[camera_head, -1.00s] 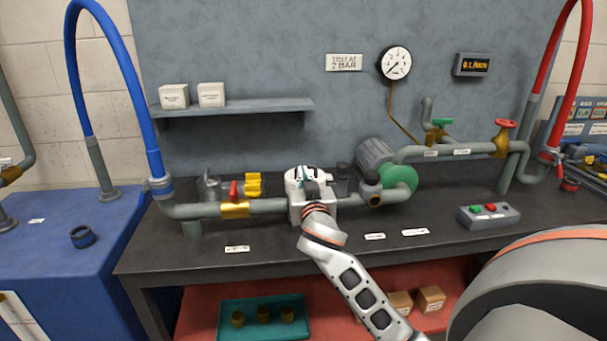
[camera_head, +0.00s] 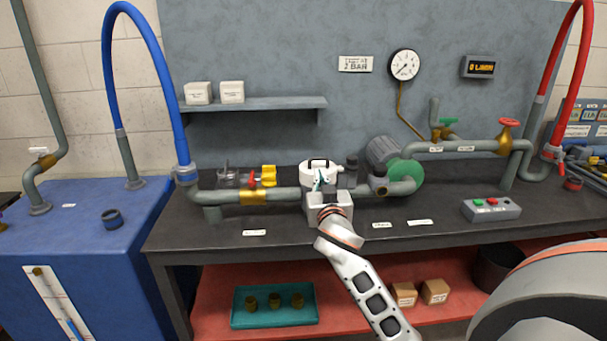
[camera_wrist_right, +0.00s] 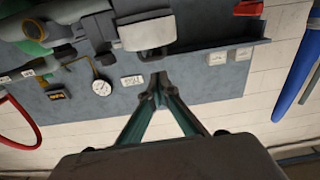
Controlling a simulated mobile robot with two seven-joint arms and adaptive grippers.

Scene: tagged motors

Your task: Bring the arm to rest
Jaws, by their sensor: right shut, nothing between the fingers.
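My right arm reaches in from the lower right in the head view. Its gripper (camera_head: 322,181) is just in front of the white round unit (camera_head: 308,177) in the pipe line and partly covers it. In the right wrist view the teal fingers of the right gripper (camera_wrist_right: 158,90) meet at their tips with nothing between them. A pale housing (camera_wrist_right: 149,33) shows beyond the fingertips; I cannot tell whether they touch it. My left gripper is not in view.
The workbench (camera_head: 275,235) carries a pipe with a red-handled brass valve (camera_head: 253,193), a green motor (camera_head: 405,172) and a button box (camera_head: 491,209). A shelf (camera_head: 260,104) holds two white boxes. A teal tray (camera_head: 240,311) sits below. The bench front is mostly clear.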

